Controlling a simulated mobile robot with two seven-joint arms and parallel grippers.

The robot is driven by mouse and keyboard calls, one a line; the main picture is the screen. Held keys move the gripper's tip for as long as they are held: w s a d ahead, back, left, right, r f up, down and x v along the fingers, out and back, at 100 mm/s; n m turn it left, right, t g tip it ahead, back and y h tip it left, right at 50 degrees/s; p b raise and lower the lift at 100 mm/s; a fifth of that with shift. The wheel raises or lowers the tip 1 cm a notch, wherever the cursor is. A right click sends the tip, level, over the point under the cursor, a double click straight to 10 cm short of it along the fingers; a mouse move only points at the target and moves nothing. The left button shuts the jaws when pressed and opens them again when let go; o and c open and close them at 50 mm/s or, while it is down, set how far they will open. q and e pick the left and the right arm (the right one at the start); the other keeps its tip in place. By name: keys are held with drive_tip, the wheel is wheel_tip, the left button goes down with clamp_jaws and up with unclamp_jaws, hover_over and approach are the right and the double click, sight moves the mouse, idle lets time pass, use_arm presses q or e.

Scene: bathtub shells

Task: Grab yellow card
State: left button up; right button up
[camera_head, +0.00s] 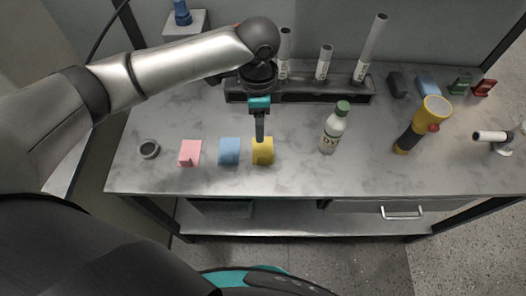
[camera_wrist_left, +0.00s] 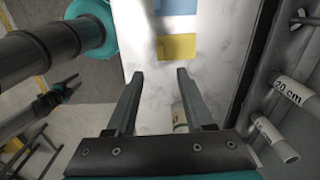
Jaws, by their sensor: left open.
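The yellow card (camera_head: 266,157) lies on the grey marble-look bench, at the right end of a row with a blue card (camera_head: 229,151) and a pink card (camera_head: 189,153). In the head view my left gripper (camera_head: 260,139) points down over the yellow card and hides part of it. In the left wrist view the open, empty left gripper (camera_wrist_left: 160,74) has the yellow card (camera_wrist_left: 177,47) beyond its fingertips, offset toward the right finger. I cannot tell the exact gap. What looks like my right gripper (camera_wrist_left: 69,84) shows small at the left; its jaws are unclear.
A bottle with a green cap (camera_head: 331,130) stands right of the yellow card. A yellow flashlight (camera_head: 423,125) is farther right. A dark rack (camera_head: 300,91) with white tubes stands behind. A grey ring (camera_head: 149,149) lies left. The bench's front edge is close to the cards.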

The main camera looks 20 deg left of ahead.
use_arm(q)
drive_tip(key=b, duration=0.1)
approach(263, 155)
drive_tip(key=f, duration=0.5)
drive_tip(key=shift+s+a+f, duration=0.1)
drive_tip(key=shift+s+a, duration=0.05)
drive_tip(key=shift+a, duration=0.2)
drive_tip(key=shift+d+f+b, duration=0.2)
drive_tip(key=shift+f+b, duration=0.05)
drive_tip(key=shift+f, duration=1.1)
drive_tip(key=shift+d+f+b, duration=0.15)
drive_tip(key=shift+f+b, duration=0.1)
drive_tip(key=shift+f, duration=1.1)
clamp_jaws()
